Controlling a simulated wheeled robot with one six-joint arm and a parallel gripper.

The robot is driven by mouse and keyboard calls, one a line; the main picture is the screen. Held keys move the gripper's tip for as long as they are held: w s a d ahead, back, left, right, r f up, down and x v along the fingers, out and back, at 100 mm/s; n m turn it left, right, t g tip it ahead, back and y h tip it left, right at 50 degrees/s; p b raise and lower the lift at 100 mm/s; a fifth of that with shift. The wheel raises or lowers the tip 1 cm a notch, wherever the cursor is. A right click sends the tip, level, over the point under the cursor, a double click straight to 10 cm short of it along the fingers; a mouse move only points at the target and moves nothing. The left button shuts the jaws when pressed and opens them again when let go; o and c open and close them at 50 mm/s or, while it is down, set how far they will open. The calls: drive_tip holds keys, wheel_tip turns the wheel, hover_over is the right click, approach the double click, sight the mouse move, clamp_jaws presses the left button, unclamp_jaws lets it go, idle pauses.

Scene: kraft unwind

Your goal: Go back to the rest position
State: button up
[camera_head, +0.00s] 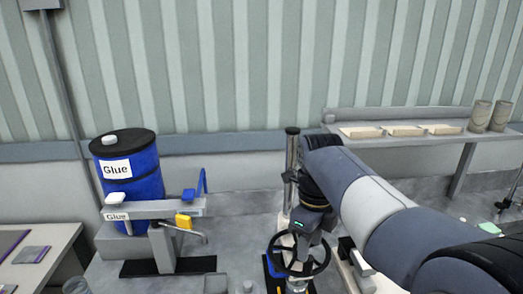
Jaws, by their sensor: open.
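My gripper (300,254) is at the lower centre of the head view, at the end of my arm, which reaches in from the right. It points down at a dark handwheel (275,262) and overlaps its ring in the picture. I cannot tell whether it touches the wheel. The fingers are small and partly hidden by the wheel, and I see nothing held between them.
A blue glue drum (134,175) stands at the left behind a grey stand (155,210) with a blue lever and a yellow part. A shelf (400,139) with boards and two rolls runs along the back right. A table (55,240) is at the far left.

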sight(310, 258)
wheel_tip(310, 258, down, 7)
drive_tip(key=shift+r, duration=0.2)
drive_tip(key=shift+d, duration=0.3)
drive_tip(key=shift+a, duration=0.2)
drive_tip(key=shift+d+r, duration=0.1)
drive_tip(key=shift+r, duration=0.05)
